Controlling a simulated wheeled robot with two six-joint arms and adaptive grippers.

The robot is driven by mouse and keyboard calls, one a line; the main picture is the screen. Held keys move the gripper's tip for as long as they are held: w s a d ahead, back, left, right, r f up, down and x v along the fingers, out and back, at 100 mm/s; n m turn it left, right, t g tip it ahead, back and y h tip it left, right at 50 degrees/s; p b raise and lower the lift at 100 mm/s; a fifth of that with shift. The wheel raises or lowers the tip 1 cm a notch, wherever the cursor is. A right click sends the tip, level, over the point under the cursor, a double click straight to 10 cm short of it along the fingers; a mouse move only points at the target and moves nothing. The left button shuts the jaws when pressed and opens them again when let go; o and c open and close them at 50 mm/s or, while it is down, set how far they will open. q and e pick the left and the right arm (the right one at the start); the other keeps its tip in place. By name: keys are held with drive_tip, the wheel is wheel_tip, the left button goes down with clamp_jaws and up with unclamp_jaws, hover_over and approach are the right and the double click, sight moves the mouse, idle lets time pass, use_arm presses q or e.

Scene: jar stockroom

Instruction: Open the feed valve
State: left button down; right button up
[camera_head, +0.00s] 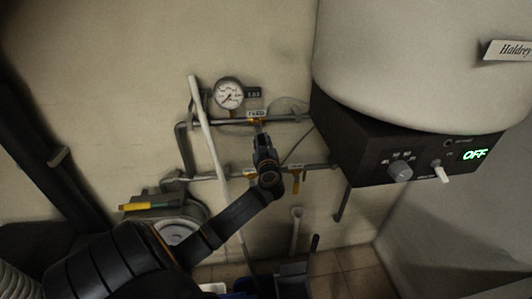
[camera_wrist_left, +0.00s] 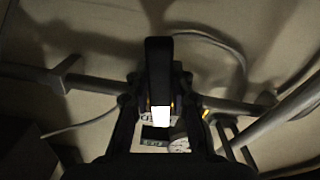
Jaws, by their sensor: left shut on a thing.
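The feed valve (camera_head: 257,123) shows as a small yellowish part on the upper wall pipe, under a small label (camera_head: 255,114) that seems to read FEED. My left gripper (camera_head: 262,142) is right below the label and shut on the valve's handle, which it mostly hides. In the left wrist view my gripper (camera_wrist_left: 160,95) fills the middle, with yellow bits showing at both sides of the dark fingertips. The handle's exact angle is hidden. My right gripper is in neither view.
A round gauge (camera_head: 228,93) with a small display sits above the pipe. A lower pipe (camera_head: 225,176) carries another yellow-handled valve (camera_head: 296,183). A pale slanted pole (camera_head: 207,130) stands left. A black control box (camera_head: 415,155) reading OFF sits under a large pale tank (camera_head: 415,60) at right.

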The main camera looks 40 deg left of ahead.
sight(273, 120)
use_arm(q)
drive_tip(key=n+b, duration=0.1)
drive_tip(key=b, duration=0.1)
drive_tip(key=w+d+n+b, duration=0.1)
drive_tip(key=b, duration=0.2)
drive_tip(key=shift+w+f+n, duration=0.1)
drive_tip(key=shift+f+n, duration=0.1)
drive_tip(key=shift+n, duration=0.2)
drive_tip(key=shift+w+d+r+n+b, duration=0.35)
drive_tip(key=shift+r+n+b, duration=0.7)
drive_tip(key=shift+n+b, duration=1.8)
drive_tip(key=shift+w+d+r+n+b, duration=0.35)
drive_tip(key=shift+r+n+b, duration=0.85)
drive_tip(key=shift+b, duration=3.2)
drive_tip(key=shift+w+d+r+n+b, duration=0.2)
drive_tip(key=shift+w+r+n+b, duration=0.45)
drive_tip(key=shift+n+b, duration=2.3)
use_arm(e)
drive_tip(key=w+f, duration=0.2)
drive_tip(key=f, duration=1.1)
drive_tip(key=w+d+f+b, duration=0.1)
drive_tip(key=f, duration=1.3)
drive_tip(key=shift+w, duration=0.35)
use_arm(q)
drive_tip(key=shift+s+r+m, duration=0.2)
drive_tip(key=shift+r+m, duration=0.05)
drive_tip(key=shift+m, duration=0.45)
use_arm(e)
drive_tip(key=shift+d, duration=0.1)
